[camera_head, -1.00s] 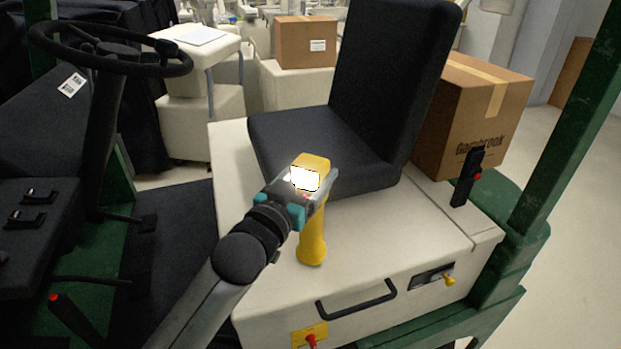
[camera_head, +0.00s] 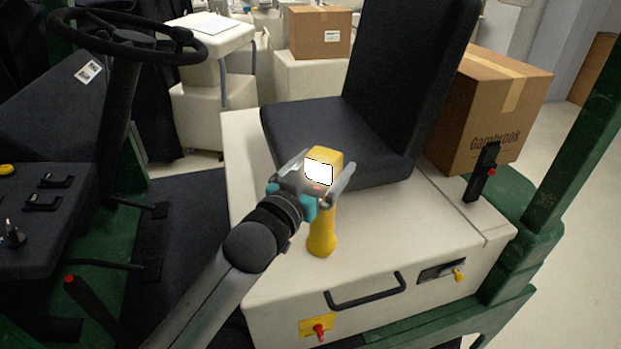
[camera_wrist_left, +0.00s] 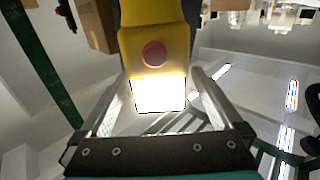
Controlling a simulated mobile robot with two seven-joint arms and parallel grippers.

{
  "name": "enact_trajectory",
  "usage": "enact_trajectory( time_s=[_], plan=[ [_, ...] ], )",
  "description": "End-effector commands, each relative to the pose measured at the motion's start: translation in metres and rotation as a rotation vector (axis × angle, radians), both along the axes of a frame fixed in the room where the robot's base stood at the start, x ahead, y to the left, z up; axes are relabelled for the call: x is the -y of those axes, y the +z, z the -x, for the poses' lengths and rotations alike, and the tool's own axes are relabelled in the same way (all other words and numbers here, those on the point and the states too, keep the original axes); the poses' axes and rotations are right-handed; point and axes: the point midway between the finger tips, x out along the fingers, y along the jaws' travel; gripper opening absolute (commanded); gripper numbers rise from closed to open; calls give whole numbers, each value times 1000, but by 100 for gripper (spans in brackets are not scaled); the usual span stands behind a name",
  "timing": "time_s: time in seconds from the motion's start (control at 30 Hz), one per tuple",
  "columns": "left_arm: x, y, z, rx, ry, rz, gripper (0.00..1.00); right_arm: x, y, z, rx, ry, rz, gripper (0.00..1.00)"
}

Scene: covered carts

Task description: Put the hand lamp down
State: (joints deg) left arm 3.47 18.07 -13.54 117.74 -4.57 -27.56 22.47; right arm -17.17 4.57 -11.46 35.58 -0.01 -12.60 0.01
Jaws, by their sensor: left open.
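The hand lamp (camera_head: 321,232) is yellow with a bright white lit face. It stands upright on its handle on the white seat box (camera_head: 285,262), in front of the black seat. My left gripper (camera_head: 328,166) is open, with one finger on each side of the lamp's head. In the left wrist view the lamp (camera_wrist_left: 158,28) shows its yellow body, a round red button and the glowing face between the spread fingers (camera_wrist_left: 159,78), with gaps at both sides. My right gripper is not in view.
The black seat (camera_head: 335,125) rises just behind the lamp. A cardboard box (camera_head: 480,120) and a black lever (camera_head: 481,175) are to the right. A black handle (camera_head: 365,292) and a red knob (camera_head: 319,331) are at the box's front. A steering wheel (camera_head: 125,35) is at left.

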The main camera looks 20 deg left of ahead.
Motion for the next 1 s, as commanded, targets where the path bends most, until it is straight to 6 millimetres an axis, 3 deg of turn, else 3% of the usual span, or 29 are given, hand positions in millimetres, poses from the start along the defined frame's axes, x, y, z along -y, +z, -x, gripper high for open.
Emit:
enact_trajectory(
  time_s=[0.7,1.0],
  plan=[
    [-19,-2,98,-4,-1,-1,100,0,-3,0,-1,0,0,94],
    [-22,-1,116,-3,-1,-1,100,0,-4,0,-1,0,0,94]
  ],
)
